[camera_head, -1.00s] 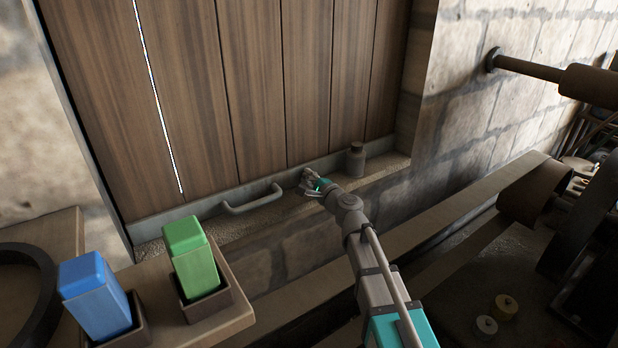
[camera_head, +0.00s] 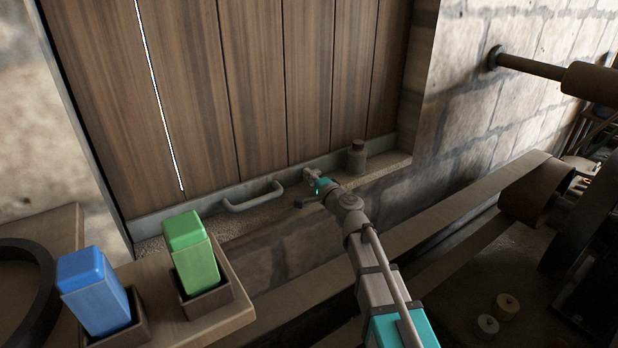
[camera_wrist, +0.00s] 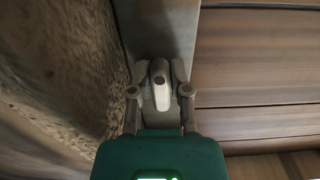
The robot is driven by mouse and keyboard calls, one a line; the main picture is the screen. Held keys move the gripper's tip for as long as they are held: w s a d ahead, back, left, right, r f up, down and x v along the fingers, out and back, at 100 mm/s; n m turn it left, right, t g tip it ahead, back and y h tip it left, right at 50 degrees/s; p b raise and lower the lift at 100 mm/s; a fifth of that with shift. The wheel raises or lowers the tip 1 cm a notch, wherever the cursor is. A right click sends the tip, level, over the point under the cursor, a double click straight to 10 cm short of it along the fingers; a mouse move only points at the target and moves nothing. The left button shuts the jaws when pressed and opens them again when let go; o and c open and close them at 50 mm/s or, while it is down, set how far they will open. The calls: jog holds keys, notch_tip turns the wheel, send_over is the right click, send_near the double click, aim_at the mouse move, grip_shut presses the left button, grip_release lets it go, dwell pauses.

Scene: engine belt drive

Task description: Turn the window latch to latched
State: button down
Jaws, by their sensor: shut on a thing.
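The window latch (camera_wrist: 161,84) is a pale, rounded lever with a dark round spot, set on the grey bottom rail (camera_wrist: 166,35) of the wooden shutter. In the wrist view my gripper (camera_wrist: 160,88) has one finger on each side of the latch and is shut on it. In the head view my gripper (camera_head: 313,184) is at the bottom rail, right of the grey bar handle (camera_head: 254,199). The latch itself is mostly hidden there by my gripper, so its exact angle is hard to tell from that view.
A small dark bottle (camera_head: 357,158) stands on the sill just right of my gripper. A green block (camera_head: 192,252) and a blue block (camera_head: 97,292) stand in holders on a wooden ledge at lower left.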

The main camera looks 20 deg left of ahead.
jog(key=c, duration=0.6)
grip_release()
jog(key=shift+m, duration=0.6)
